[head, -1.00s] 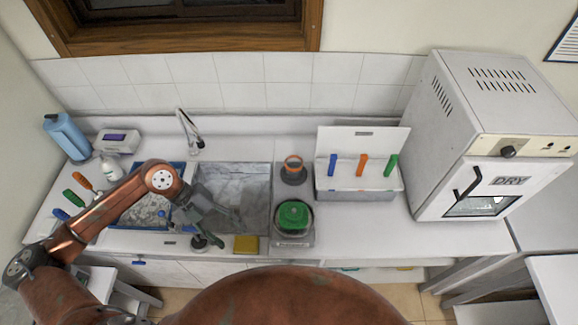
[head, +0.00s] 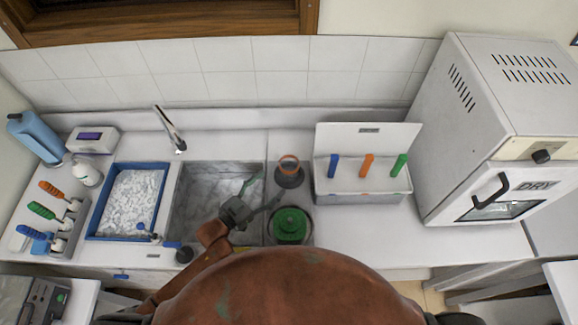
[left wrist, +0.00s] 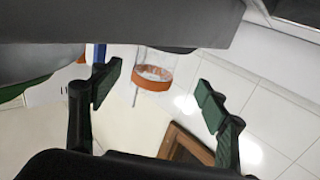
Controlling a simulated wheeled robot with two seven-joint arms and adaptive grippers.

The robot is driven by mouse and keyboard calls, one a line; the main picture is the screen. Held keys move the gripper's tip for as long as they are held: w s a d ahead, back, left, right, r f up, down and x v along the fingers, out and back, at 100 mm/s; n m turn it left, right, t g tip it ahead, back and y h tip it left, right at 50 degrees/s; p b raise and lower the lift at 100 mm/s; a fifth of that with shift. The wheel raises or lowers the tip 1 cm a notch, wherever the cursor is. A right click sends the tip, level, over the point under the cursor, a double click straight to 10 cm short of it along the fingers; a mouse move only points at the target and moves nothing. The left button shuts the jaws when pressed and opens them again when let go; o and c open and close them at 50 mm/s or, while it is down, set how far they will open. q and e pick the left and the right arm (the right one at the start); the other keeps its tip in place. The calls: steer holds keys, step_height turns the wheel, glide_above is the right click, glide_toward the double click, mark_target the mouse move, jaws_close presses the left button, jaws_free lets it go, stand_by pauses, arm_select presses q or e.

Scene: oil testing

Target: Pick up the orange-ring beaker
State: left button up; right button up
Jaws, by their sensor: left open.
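The orange-ring beaker (head: 289,166) stands upright on a dark round base on the counter, right of the sink. In the left wrist view the clear beaker with its orange band (left wrist: 155,76) shows beyond and between the two fingers, its far end cut off by a grey part. My left gripper (head: 262,193) is open and empty, over the sink's right side, left of and nearer than the beaker. Its open fingers (left wrist: 158,93) also show in the left wrist view, with no contact visible. My right gripper is out of view.
A green-topped item (head: 290,225) stands just nearer than the beaker. A white box (head: 362,185) with blue, orange and green handles is to the right. The sink (head: 195,190) and blue tray (head: 97,203) lie left; a drying oven (head: 500,130) stands right.

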mark_target(282, 175)
arm_select(q)
steer(key=p+x, duration=0.1)
steer(key=x, duration=0.6)
steer(key=shift+d+r+p, duration=0.15)
steer(key=shift+d+p, duration=0.2)
steer(key=shift+p, duration=0.05)
steer(key=shift+w+d, duration=0.25)
steer(key=shift+a, duration=0.1)
steer(key=c, duration=1.3)
